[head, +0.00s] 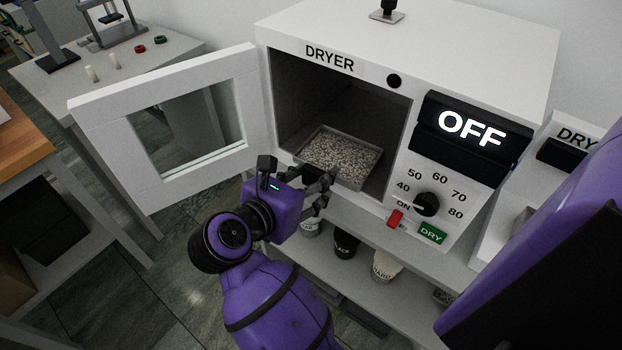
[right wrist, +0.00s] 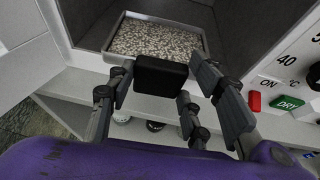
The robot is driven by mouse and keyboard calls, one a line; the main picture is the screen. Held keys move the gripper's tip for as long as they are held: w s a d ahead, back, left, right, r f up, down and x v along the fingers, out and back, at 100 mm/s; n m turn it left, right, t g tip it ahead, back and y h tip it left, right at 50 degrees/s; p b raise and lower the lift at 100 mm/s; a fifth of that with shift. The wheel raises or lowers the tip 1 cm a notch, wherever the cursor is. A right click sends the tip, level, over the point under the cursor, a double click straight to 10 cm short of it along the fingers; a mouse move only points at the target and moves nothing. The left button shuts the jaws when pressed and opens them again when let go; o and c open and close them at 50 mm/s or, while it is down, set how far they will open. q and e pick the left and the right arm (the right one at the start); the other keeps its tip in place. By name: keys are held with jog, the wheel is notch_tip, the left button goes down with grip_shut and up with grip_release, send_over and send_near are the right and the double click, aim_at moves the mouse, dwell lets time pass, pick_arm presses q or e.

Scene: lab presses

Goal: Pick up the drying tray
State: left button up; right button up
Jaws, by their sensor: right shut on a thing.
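The drying tray (head: 352,183) is a shallow grey metal tray filled with pale speckled granules. It sits on the floor of the open dryer chamber, its front edge near the opening. It also shows at the top of the right wrist view (right wrist: 115,60). My right gripper (head: 325,190) is at the tray's front edge, shut on it. In the right wrist view its dark fingers (right wrist: 165,88) reach up to the tray's front rim and hide part of it. The exact contact is hard to see. My left gripper is not in view.
The dryer door (head: 165,125) is swung open to the left. The display (head: 470,132) reads OFF, above a dial (head: 426,204), a red switch (head: 395,218) and a green DRY button (head: 432,234). Several cups stand on the shelf below, including a black one (head: 345,243).

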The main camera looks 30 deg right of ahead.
jog(key=o, duration=1.4)
jog(key=v, duration=0.7)
jog(key=shift+s+a, duration=0.15)
